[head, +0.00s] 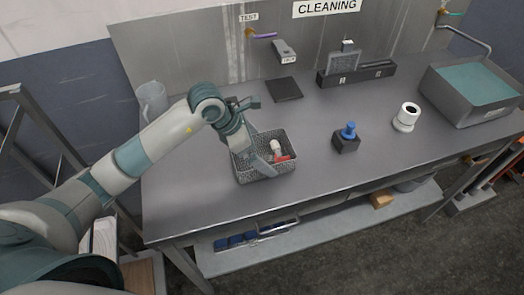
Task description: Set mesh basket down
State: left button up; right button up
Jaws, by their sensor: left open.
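The grey mesh basket (284,177) rests on the grey workbench (190,208), left of the bench's middle. Inside it are a white rounded piece (275,146) and a red piece (283,158). My left gripper (262,160) reaches down over the basket's left part, and its fingers cover part of the inside. It is open. Whether a finger touches the basket's wall or contents is too small to tell. My right gripper is not in view.
A black block with a blue knob (349,130) and a white cylinder (406,117) stand to the right. A grey sink (452,105) with teal inside is at far right. A clear jug (152,97) and a black mat (285,89) stand behind. The bench front right of the basket is clear.

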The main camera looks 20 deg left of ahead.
pick_arm(q)
jog(key=b+v, duration=0.2)
jog(key=v, duration=0.9)
jog(key=shift+b, duration=0.4)
